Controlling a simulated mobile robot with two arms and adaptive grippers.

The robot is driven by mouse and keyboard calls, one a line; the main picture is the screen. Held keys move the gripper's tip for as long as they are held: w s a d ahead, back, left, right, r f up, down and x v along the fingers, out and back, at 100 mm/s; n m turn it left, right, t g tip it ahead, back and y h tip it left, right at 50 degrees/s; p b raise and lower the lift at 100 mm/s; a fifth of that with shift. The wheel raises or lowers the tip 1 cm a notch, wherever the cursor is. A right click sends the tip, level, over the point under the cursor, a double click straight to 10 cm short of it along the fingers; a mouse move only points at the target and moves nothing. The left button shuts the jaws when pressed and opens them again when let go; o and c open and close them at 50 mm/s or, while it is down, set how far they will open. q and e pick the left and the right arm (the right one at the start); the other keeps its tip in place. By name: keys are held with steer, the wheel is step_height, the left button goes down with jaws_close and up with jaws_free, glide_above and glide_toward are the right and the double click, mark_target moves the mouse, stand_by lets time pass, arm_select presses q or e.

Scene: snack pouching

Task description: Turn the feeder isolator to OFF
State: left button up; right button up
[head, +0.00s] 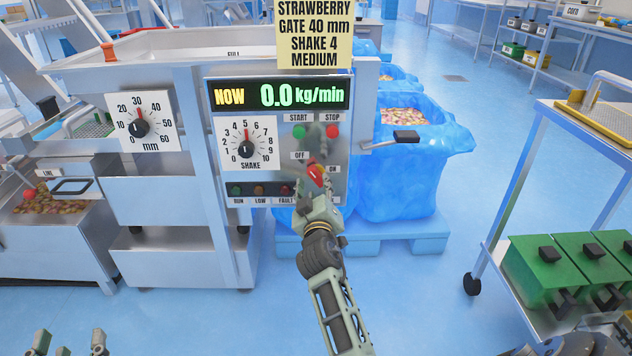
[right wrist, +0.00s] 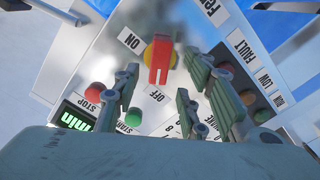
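The feeder isolator is a red handle on a yellow disc (right wrist: 160,61), on the grey control panel under the STOP button. In the right wrist view its long end points at the OFF label (right wrist: 157,96), with the ON label (right wrist: 130,40) off to the side. In the head view the isolator (head: 316,173) is partly hidden by my right gripper (head: 318,200). In the right wrist view that gripper's fingers are spread with the handle seen between and beyond them; I cannot tell if they touch it. My left gripper (head: 70,344) is open and empty at the bottom left.
The panel has a display (head: 278,95) reading 0.0 kg/min, a SHAKE dial (head: 247,148), START (head: 299,131) and STOP (head: 332,131) buttons. A lever (head: 406,136) juts out to the right. A cart with green boxes (head: 555,265) stands at the right; the floor between is clear.

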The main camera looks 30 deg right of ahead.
steer(key=v, duration=0.3)
steer(key=shift+s+a, duration=0.15)
steer(key=shift+s, duration=0.1)
